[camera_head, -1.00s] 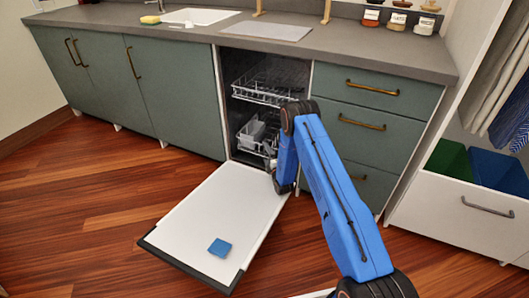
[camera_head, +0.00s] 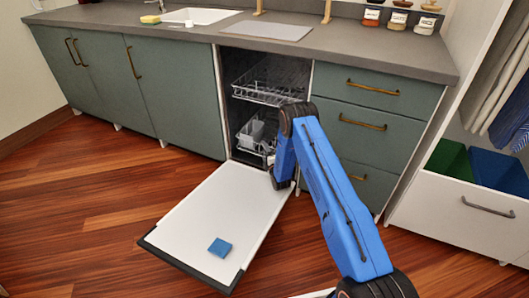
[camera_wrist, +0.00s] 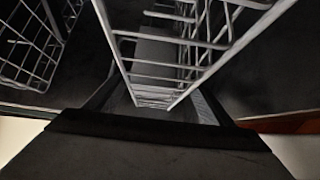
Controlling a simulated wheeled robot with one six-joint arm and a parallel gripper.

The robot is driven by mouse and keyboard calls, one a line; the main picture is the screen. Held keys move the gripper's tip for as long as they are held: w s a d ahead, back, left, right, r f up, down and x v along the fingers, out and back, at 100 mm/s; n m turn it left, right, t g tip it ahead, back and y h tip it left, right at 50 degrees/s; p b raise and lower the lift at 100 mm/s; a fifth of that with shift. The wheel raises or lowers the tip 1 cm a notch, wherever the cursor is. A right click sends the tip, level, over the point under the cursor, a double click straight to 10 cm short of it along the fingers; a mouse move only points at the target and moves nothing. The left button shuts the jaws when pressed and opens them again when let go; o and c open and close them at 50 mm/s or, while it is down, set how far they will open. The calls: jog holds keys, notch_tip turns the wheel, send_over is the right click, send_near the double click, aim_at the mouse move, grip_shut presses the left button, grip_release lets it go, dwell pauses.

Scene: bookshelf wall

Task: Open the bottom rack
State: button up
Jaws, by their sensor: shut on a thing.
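The bottom rack (camera_head: 262,149) is a wire basket low inside the open dishwasher, with a light holder (camera_head: 251,131) in it. Its front right part is hidden behind my blue arm in the head view. Rack wires fill the upper middle of the wrist view (camera_wrist: 157,80). My gripper (camera_wrist: 155,108) shows dark at the bottom of the wrist view, shut on the front wires of the bottom rack. Its fingertips are dark and hard to make out. The top rack (camera_head: 268,81) sits above inside the dishwasher.
The dishwasher door (camera_head: 205,207) lies folded down in front, with a blue block (camera_head: 220,247) on it. Drawers (camera_head: 362,137) with brass handles stand to the right, close to my arm. Wooden floor (camera_head: 90,215) is clear at the left.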

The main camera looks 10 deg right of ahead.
jog(key=s+a, duration=0.2)
jog(key=s, duration=0.1)
jog(key=s+a, duration=0.3)
jog(key=s, duration=0.1)
jog(key=s+a, duration=0.3)
jog(key=s, duration=0.1)
jog(key=shift+r, duration=0.35)
jog(key=o, duration=1.3)
jog(key=shift+r, duration=0.1)
jog(key=shift+s, duration=0.1)
